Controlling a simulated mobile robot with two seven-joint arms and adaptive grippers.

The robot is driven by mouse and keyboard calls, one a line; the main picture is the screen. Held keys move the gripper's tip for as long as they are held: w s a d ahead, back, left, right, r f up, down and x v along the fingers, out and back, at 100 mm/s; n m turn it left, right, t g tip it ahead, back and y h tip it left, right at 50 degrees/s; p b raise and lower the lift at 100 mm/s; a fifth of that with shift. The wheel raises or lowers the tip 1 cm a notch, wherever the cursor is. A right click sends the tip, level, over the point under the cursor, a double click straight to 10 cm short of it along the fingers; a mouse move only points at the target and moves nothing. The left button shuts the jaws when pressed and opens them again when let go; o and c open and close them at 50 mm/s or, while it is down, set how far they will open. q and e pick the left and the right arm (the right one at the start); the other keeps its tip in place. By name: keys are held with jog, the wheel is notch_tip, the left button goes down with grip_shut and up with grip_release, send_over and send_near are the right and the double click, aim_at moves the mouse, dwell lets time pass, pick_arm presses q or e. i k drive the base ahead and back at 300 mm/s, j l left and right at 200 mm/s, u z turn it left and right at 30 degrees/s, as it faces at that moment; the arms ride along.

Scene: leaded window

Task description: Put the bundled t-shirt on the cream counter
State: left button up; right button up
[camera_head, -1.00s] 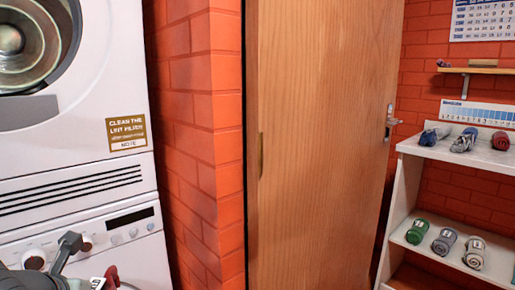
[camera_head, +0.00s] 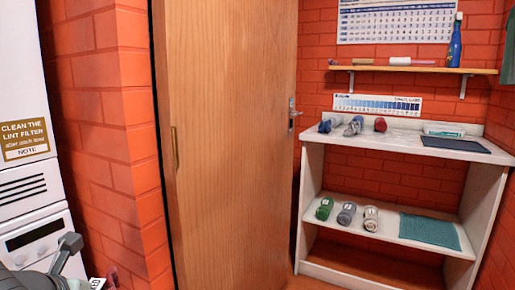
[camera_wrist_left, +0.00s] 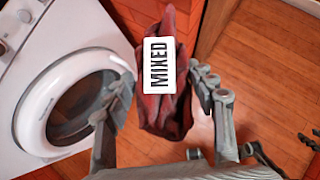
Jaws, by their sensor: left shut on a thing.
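My left gripper (camera_wrist_left: 160,95) is shut on the bundled t-shirt (camera_wrist_left: 165,115), a dark red cloth with a white label reading MIXED. In the head view the gripper (camera_head: 82,262) is at the bottom left, and only a bit of red cloth (camera_head: 112,277) shows beside it. The cream counter (camera_head: 395,140) is the top of an open shelf unit at the right, well away from the gripper. Grey finger-like parts (camera_wrist_left: 308,140) show at the right edge of the wrist view, perhaps my right gripper; their opening is unclear.
The middle front is bare. A wooden door (camera_head: 230,140) and brick corner (camera_head: 100,140) stand between washer and counter.

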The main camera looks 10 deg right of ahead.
aim_at(397, 136)
jog(key=i+l+z, duration=0.6)
jog(key=z, duration=0.15)
jog(key=l, duration=0.1)
